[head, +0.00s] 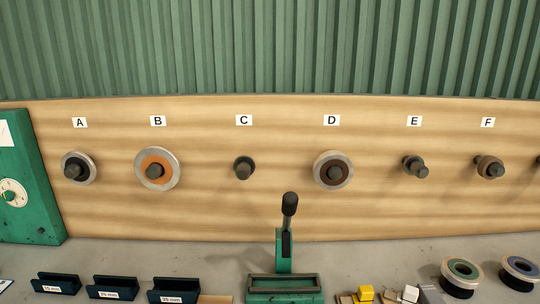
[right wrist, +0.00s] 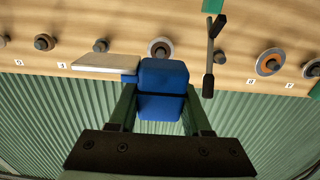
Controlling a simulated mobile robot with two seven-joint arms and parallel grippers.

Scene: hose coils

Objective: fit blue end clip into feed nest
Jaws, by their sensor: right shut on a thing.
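The blue end clip (right wrist: 162,88) is a rounded block in the middle of the right wrist view. My right gripper (right wrist: 160,103) is shut on it, with one green finger on each side. A small blue tab and a flat pale piece stick out to its left; I cannot tell whether the pale piece is joined to the clip. The clip is in the air in front of the pegboard. I cannot tell for sure which part is the feed nest. A green lever fixture (head: 284,282) stands at the bottom middle of the head view. My left gripper is in neither view.
A wooden board (head: 290,210) carries lettered pegs, some with coils such as the orange one (head: 157,168). On the grey bench are navy labelled trays (head: 115,283), a yellow block (head: 365,293), a white block (head: 410,293) and coils (head: 462,272). A green panel (head: 35,190) stands left.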

